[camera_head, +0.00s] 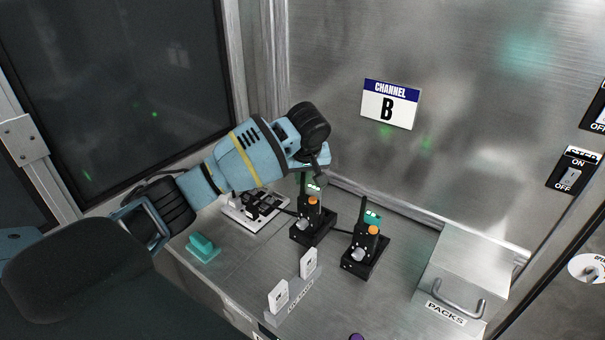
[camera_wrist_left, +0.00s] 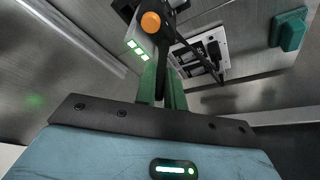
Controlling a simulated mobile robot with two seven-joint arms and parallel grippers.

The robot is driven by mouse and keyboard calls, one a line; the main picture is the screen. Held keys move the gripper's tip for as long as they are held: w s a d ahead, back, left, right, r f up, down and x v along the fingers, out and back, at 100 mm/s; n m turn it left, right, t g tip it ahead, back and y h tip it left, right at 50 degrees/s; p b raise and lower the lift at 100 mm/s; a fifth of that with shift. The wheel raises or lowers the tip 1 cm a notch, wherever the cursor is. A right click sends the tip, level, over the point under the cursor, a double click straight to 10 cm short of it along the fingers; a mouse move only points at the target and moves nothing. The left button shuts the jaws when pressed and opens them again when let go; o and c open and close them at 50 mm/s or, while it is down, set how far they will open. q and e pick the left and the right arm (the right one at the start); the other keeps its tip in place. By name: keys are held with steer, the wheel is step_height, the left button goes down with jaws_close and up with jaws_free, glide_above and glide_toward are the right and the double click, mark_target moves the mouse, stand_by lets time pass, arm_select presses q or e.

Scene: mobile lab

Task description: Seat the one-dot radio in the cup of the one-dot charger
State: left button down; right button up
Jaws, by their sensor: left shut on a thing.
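Two black radios with orange knobs stand at the bench's middle, a left one (camera_head: 313,212) and a right one (camera_head: 372,243). Each is at a black charger base, the left base (camera_head: 301,239) and the right base (camera_head: 350,268). My left gripper (camera_head: 314,181) is over the left radio, shut on its upright antenna. In the left wrist view, the green fingers (camera_wrist_left: 162,85) close around the antenna, beside the radio's orange knob (camera_wrist_left: 151,22). I cannot tell whether this radio is fully down in its cup. Dot marks are unreadable. My right gripper is not in view.
A white plate with black parts (camera_head: 240,217) lies behind left, a teal block (camera_head: 203,248) in front of it. White tags stand on a labelled rack (camera_head: 291,301) in front.

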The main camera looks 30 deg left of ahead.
arm_select(q)
steer(key=c, duration=1.4)
jaws_free()
steer(key=v, duration=0.8)
steer(key=shift+f, duration=0.15)
